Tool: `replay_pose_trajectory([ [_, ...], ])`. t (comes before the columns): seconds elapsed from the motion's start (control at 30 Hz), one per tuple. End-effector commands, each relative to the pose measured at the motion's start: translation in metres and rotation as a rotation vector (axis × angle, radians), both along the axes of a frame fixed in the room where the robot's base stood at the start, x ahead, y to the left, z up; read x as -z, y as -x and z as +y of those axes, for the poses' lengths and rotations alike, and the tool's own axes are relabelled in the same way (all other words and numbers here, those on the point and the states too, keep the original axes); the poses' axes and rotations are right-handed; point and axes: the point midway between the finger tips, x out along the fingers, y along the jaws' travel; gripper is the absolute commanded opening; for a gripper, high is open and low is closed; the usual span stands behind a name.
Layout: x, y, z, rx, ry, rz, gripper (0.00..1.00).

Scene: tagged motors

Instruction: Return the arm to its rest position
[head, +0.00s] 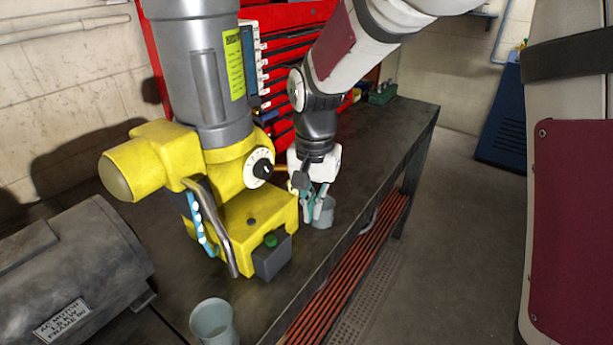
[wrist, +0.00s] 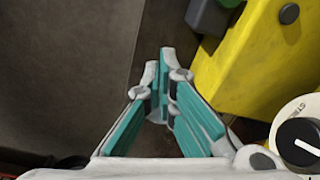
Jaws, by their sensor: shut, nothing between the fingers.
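My gripper (head: 316,206) hangs over the dark workbench (head: 385,150), just right of a yellow and grey machine (head: 240,215), pointing down. In the wrist view my gripper (wrist: 160,85) has its teal-padded fingers together at the tips, with nothing between them. In the head view a grey cup (head: 325,212) stands on the bench right behind or beside the fingers; the fingers partly cover it, and I cannot tell whether they touch. My arm comes down from the top right, bent at the elbow.
The yellow machine's body (wrist: 260,60) and black dial (wrist: 300,145) are close beside my gripper. A second cup (head: 213,321) stands at the front. A grey motor with a label (head: 62,322) lies at left. Red drawers (head: 290,50) stand behind. The floor (head: 450,230) at right is clear.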

Motion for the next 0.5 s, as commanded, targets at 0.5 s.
replay_pose_trajectory([
  [0.5,-0.088,0.069,-0.072,-0.130,-0.031,-0.136,0.00],
])
